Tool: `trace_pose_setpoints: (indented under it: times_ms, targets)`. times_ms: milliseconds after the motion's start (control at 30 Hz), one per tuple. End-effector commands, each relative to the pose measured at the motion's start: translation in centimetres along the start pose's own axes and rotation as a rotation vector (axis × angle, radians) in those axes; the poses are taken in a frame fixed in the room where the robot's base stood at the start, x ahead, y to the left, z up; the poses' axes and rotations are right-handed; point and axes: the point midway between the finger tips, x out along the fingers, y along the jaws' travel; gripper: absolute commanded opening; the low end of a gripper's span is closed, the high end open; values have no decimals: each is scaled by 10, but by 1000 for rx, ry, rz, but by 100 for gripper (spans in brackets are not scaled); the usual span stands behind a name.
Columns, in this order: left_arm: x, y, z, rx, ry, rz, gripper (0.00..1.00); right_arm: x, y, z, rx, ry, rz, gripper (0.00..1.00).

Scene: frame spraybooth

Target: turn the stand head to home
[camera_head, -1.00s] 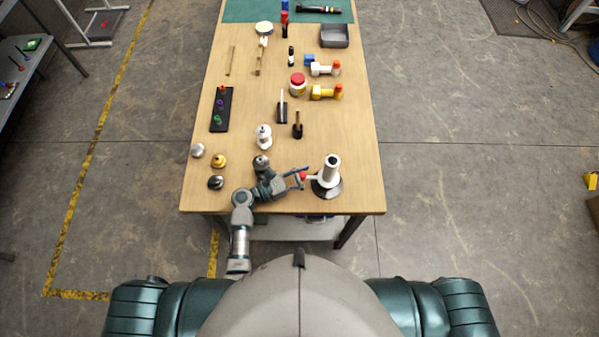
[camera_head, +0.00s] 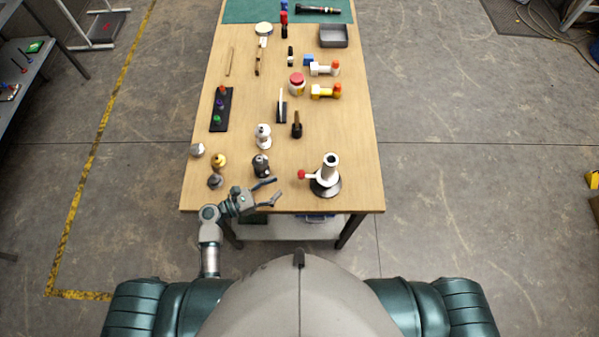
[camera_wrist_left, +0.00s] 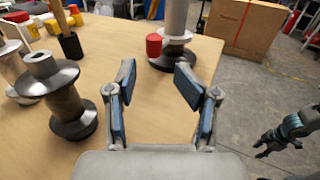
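The stand (camera_head: 328,172) is a white upright column on a dark round base at the table's front right. Its short side arm ends in a red knob (camera_head: 301,174) that points left. In the left wrist view the red knob (camera_wrist_left: 154,45) shows beside the column (camera_wrist_left: 175,20), whose top is cut off. My left gripper (camera_head: 276,191) is open and empty, left of the knob and nearer the front edge, apart from it. Its two fingers (camera_wrist_left: 154,95) also show spread in the left wrist view. My right gripper (camera_wrist_left: 280,145) shows off the table at the right, fingers apart.
A dark spool-like piece (camera_head: 261,166) stands close behind my left gripper, with a white one (camera_head: 264,136) farther back. Brass (camera_head: 219,160) and grey (camera_head: 197,150) knobs stand left. The wooden table (camera_head: 345,125) is bare right of the stand.

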Motion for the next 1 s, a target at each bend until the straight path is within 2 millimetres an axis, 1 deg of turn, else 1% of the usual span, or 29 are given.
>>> trace_pose_setpoints:
  times_ms: [100,233,633,733,767,867,900,967,1000]
  targets:
    - [-7,-1,0,0,0,-1,52,0,1,0,-1,0,1,40]
    - [-11,0,0,-1,-3,-1,52,0,0,0,-1,-1,3,40]
    - [-12,1,0,-1,-4,-1,52,0,-2,0,1,-1,2,40]
    - [-10,-4,-2,35,18,-11,52,0,-3,-1,2,-1,0,40]
    - [-11,-7,-5,67,38,-20,52,0,-4,-1,2,0,0,40]
    - [-13,-29,-22,290,167,-89,52,0,-5,-1,2,0,-1,40]
    - [-17,-40,-31,428,242,-140,52,0,-5,-1,2,0,-1,40]
    - [-27,-57,-47,659,364,-239,52,0,-5,-1,2,0,-1,40]
    - [-37,-66,-58,813,441,-317,52,0,-4,-1,2,0,-1,40]
